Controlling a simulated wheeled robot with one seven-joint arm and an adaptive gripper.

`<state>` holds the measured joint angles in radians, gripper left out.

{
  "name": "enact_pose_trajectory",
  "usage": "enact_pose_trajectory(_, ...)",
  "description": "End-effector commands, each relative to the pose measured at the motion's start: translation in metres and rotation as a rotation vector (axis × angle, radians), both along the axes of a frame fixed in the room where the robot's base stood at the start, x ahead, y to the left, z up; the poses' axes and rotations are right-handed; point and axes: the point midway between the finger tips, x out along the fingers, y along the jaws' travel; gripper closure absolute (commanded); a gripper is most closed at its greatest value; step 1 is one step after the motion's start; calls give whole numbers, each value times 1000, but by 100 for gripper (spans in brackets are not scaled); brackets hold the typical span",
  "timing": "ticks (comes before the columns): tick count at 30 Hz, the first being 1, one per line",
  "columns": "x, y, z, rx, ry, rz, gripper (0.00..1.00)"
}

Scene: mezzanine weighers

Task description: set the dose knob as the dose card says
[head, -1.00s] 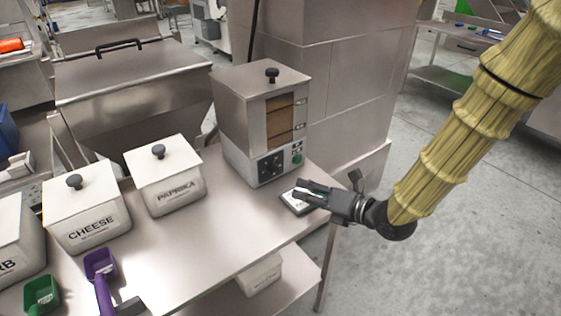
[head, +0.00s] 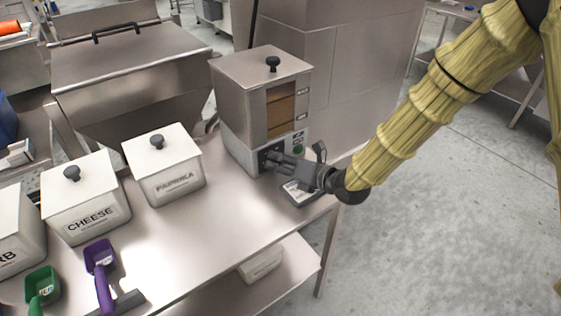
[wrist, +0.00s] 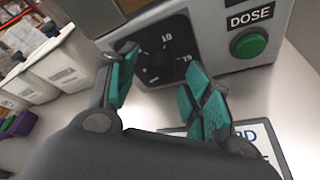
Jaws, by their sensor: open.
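The doser (head: 262,100) is a steel box with a window of brown contents, standing at the back of the steel table. Its black dial plate shows 10 and 15 in the wrist view, with the dark dose knob (wrist: 155,71) between my fingers; its exact pointing is hard to read. My gripper (head: 268,160) is open in front of the dial, one teal-padded finger on each side of the knob in the wrist view (wrist: 160,64). The dose card (head: 295,195) lies on the table below my gripper, mostly covered; its writing is unreadable here, with only a corner (wrist: 277,150) visible at the wrist.
A green button (wrist: 249,44) under a DOSE label sits right of the dial. White lidded bins marked PAPRIKA (head: 172,180) and CHEESE (head: 88,208) stand to the left. Purple (head: 101,262) and green scoops lie in front. The table middle is clear.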

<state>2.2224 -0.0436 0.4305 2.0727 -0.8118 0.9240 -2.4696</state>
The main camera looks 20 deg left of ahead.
Motion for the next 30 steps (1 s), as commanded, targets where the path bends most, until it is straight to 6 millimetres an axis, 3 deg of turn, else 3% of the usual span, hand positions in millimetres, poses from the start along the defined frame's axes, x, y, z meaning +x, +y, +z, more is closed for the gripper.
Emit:
enact_pose_trajectory(12,4,5,-3,-1,2,-3,50)
enact_pose_trajectory(14,4,5,-3,-1,2,-3,57)
enact_pose_trajectory(20,4,5,-3,0,1,-4,94)
enact_pose_trajectory(30,4,4,-4,20,26,-4,95)
